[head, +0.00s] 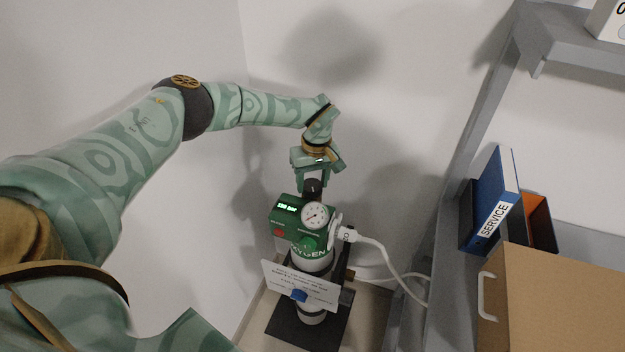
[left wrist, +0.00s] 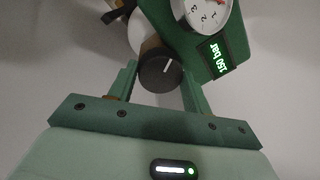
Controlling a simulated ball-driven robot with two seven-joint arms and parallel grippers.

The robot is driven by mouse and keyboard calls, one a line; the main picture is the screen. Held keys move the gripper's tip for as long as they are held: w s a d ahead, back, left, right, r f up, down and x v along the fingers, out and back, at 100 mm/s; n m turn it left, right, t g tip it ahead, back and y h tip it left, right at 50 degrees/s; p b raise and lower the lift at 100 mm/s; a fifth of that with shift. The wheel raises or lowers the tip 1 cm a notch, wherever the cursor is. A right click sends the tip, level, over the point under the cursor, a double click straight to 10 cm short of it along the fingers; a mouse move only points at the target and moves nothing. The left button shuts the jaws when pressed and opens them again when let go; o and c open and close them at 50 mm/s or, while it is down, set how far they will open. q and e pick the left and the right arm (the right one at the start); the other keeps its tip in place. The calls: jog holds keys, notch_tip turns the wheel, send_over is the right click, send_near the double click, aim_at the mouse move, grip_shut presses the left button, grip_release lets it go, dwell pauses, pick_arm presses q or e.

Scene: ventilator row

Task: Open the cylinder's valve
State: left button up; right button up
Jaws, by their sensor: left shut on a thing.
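The oxygen cylinder (head: 311,262) stands upright on a dark base, with a green regulator block (head: 285,213) at its top. The block carries a round gauge (head: 315,216) and a lit display reading 150 bar (left wrist: 223,55). The valve knob is a black round cap with a white line (left wrist: 160,69); in the head view its dark side (head: 313,186) shows under my gripper. My left gripper (head: 312,181) reaches down from above and is shut on the knob, one finger on each side. My right gripper is not in view.
A white plug and hose (head: 380,248) run from the regulator to the right. A white card (head: 300,286) hangs on the cylinder's front. A grey shelf frame (head: 465,165), a blue SERVICE binder (head: 492,200) and a cardboard box (head: 555,300) stand right. Bare wall lies behind.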

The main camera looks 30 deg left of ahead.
aim_at(318, 183)
pick_arm(q)
jog(key=shift+m, duration=0.4)
jog(key=o, duration=1)
jog(key=shift+r, duration=0.1)
jog(key=r+p, duration=0.1)
jog(key=r, duration=0.4)
jog(key=r+p, duration=0.1)
jog(key=r, duration=0.4)
jog(key=w+r+p, duration=0.1)
jog(key=r, duration=0.5)
jog(key=shift+d, duration=0.35)
jog(key=shift+d, duration=0.1)
